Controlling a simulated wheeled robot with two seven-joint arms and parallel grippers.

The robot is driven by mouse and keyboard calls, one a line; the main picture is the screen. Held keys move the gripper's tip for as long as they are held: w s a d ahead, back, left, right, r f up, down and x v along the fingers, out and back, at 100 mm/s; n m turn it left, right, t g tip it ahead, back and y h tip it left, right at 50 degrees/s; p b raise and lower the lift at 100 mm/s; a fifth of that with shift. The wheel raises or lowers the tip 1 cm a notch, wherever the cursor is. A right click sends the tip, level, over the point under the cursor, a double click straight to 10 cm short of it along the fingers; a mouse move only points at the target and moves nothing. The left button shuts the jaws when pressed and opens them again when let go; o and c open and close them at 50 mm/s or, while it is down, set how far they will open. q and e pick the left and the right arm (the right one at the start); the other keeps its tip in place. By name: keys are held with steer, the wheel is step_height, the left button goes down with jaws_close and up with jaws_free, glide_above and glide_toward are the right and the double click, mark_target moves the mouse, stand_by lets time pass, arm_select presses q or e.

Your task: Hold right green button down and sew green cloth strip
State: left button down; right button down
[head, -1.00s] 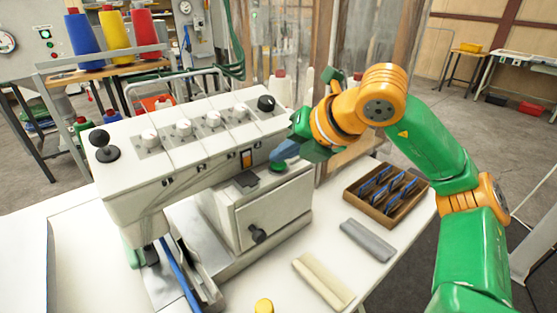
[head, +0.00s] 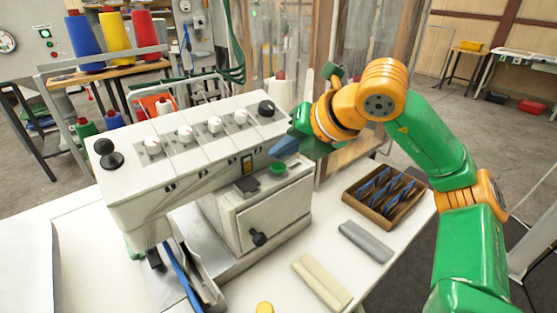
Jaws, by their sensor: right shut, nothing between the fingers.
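The white sewing machine (head: 185,185) stands on the white table. The right green button (head: 278,168) sits on top of the machine's lower box, at its right side. My right gripper (head: 284,148) is shut and empty, its blue fingertips just above the green button; a small gap shows between them. A blue strip (head: 180,272) runs down by the machine's needle end. A small bit of green (head: 132,246) shows at the machine's left lower edge; I cannot tell whether it is the green cloth strip. My left gripper is not in view.
A brown tray (head: 362,204) with several blue-and-dark items lies on the table at right. A grey block (head: 366,241) and a cream block (head: 321,282) lie in front of it. A yellow round thing (head: 265,308) is at the front edge. Thread cones (head: 115,38) stand behind.

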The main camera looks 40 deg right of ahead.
mark_target(282, 169)
step_height(282, 169, up, 5)
steer(key=p, duration=0.4)
steer(key=shift+r+p, duration=0.1)
steer(key=shift+p, duration=0.3)
